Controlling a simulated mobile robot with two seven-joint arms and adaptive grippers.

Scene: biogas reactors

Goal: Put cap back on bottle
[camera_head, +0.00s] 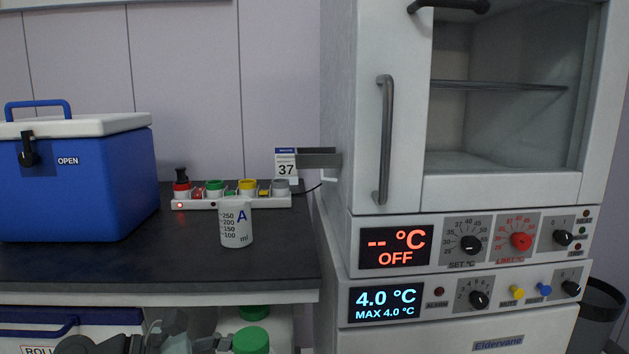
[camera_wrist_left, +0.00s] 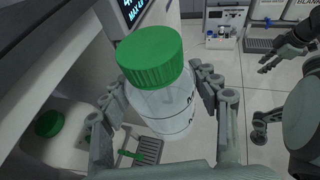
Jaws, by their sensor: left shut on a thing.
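A clear bottle (camera_wrist_left: 165,108) with black markings is in my left gripper (camera_wrist_left: 157,76), whose fingers close around it from both sides in the left wrist view. A ribbed green cap (camera_wrist_left: 151,57) sits on top of the bottle; I cannot tell how tightly it is seated. In the head view a green cap (camera_head: 250,341) shows at the bottom edge beside my grey gripper parts, and the bottle's body is cut off below. My right gripper (camera_wrist_left: 284,56) shows at the upper right of the wrist view, away from the bottle, with no object visible in it.
A white container with another green cap (camera_wrist_left: 48,123) stands left of the bottle, under the dark bench (camera_head: 150,265). The bench carries a blue cooler box (camera_head: 80,190), a beaker (camera_head: 236,225) and a rack of small capped bottles (camera_head: 232,203). An incubator (camera_head: 340,120) stands right.

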